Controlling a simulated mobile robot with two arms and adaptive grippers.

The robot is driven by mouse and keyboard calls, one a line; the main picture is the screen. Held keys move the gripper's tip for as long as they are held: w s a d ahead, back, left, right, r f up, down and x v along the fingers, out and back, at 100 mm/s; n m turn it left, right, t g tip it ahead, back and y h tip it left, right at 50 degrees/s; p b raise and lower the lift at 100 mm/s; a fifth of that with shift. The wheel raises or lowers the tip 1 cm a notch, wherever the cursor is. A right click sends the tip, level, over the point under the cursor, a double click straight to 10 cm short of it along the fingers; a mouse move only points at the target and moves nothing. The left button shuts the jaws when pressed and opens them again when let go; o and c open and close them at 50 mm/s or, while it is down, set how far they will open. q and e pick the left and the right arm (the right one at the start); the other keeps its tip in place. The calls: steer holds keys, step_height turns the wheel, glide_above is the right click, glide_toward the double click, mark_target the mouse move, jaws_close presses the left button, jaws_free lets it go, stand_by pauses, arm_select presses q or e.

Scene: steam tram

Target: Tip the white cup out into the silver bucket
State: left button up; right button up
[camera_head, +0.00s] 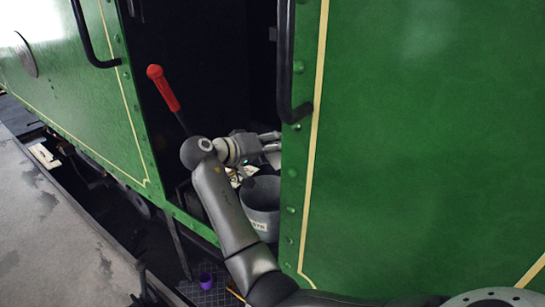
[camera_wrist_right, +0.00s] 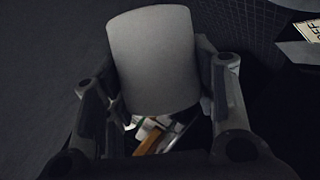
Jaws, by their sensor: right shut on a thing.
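The white cup (camera_wrist_right: 155,60) shows in the right wrist view as a pale grey, rounded shape between the two fingers of my right gripper, which is shut on it. Its opening is not clearly visible. In the head view my right gripper (camera_head: 276,142) is inside the dark doorway of the green tram, and the door edge partly hides the space beyond its fingers. The silver bucket (camera_head: 262,195) stands below and slightly in front of the gripper, with a pale label on its side. Its inside looks dark. My left gripper is not in view.
A red-handled lever (camera_head: 163,88) rises left of my right gripper. A black handrail (camera_head: 285,70) and the green tram side (camera_head: 420,130) bound the opening on the right. Several small white and orange-brown items (camera_wrist_right: 150,138) lie below the cup. A purple cup (camera_head: 206,280) sits lower down.

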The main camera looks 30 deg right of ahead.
steer(key=r+m+t+b, duration=0.1)
steer(key=s+d+r+m+t+y+b, duration=0.1)
steer(key=r+m+b, duration=0.1)
steer(key=s+r+m+t+b, duration=0.1)
steer(key=shift+s+d+r+m+y, duration=0.2)
steer(key=shift+r+m+y, duration=0.1)
steer(key=shift+r+m, duration=0.1)
steer(key=shift+s+d+r+m+t+b, duration=0.2)
steer(key=shift+s+r+m+t+b, duration=0.15)
steer(key=shift+r+m+t+b, duration=0.25)
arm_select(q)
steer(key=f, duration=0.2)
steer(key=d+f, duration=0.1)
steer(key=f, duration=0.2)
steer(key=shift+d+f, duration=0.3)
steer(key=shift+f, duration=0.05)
arm_select(e)
steer(key=shift+r, duration=0.15)
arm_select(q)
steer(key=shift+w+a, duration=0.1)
